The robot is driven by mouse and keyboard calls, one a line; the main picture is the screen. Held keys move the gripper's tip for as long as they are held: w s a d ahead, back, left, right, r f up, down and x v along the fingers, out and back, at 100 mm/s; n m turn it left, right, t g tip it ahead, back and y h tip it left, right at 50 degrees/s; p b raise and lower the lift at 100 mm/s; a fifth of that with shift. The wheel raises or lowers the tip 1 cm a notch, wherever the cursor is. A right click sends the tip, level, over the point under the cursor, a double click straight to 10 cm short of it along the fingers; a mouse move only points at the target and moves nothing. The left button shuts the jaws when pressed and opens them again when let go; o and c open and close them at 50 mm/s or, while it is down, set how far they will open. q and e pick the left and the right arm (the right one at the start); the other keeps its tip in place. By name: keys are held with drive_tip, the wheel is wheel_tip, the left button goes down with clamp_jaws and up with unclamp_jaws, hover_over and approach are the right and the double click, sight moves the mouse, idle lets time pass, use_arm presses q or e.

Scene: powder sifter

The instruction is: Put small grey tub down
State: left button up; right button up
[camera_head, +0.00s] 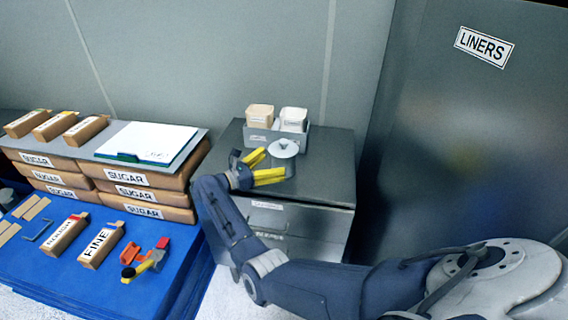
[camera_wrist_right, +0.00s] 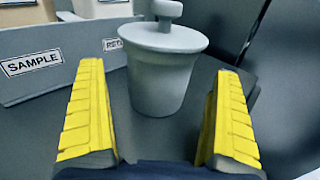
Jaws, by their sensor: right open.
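The small grey tub (camera_head: 283,158) stands upright on the grey cabinet top, with a round lid and a knob. It also shows in the right wrist view (camera_wrist_right: 160,80), just beyond the fingers. My right gripper (camera_head: 272,166) is open, its yellow fingers spread either side of the near side of the tub. In the right wrist view the right gripper (camera_wrist_right: 158,125) has clear gaps between its fingers and the tub. My left gripper is not in view.
A grey holder (camera_head: 260,135) with two containers stands behind the tub; one label reads SAMPLE. The cabinet top (camera_head: 330,170) is bare to the right. A tall LINERS cabinet (camera_head: 460,150) rises at right. Sugar packs (camera_head: 150,198) and a blue mat (camera_head: 120,290) lie left.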

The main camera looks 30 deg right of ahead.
drive_tip(key=shift+d, duration=2.35)
drive_tip(key=c, duration=1.3)
